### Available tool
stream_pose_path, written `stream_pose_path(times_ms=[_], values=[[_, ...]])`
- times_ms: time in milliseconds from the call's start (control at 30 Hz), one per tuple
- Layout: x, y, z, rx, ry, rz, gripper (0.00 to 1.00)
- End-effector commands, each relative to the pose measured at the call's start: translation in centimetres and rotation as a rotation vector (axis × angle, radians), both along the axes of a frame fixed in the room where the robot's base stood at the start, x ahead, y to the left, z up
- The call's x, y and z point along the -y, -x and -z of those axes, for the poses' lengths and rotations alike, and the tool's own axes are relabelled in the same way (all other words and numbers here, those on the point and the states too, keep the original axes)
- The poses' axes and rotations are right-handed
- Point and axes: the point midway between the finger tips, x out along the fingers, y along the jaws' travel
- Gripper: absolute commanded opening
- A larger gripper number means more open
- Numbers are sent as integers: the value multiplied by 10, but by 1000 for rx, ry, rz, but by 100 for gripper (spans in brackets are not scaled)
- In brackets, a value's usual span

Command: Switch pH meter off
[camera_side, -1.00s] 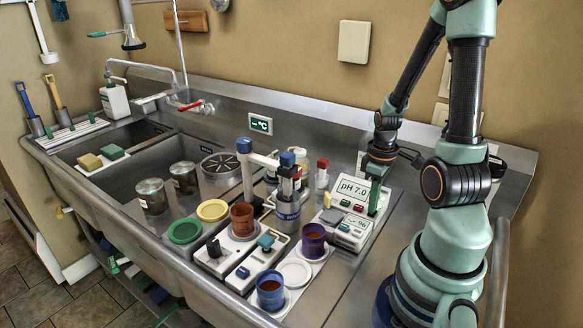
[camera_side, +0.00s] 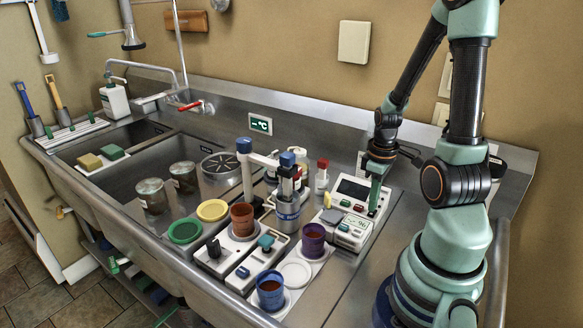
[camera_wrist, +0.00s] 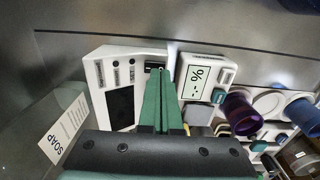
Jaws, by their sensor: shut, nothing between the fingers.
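The pH meter (camera_side: 338,184) is a white box at the back right of the counter. Its screen (camera_side: 353,190) is dark and blank in the side view. The wrist view also shows the meter (camera_wrist: 95,75) with its black, blank screen (camera_wrist: 119,107). A small black switch (camera_wrist: 155,66) is at its edge, right by my fingertips. My gripper (camera_side: 374,208) has green fingers, shut and empty, pointing down at the meter's right end. The fingers also show in the wrist view (camera_wrist: 161,75). I cannot tell whether the tips touch the switch.
Purple (camera_side: 312,240), blue (camera_side: 270,290) and brown (camera_side: 242,218) cups stand to the left, near white devices.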

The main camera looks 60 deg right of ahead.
Motion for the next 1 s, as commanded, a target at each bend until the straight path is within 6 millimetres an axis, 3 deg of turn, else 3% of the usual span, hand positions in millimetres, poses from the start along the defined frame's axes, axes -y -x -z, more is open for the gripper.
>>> stream_pose_path(times_ms=[700, 1000], values=[[0, 0, -52, 2, 2, 0, 0], [0, 0, -57, 0, 0, 0, 0]])
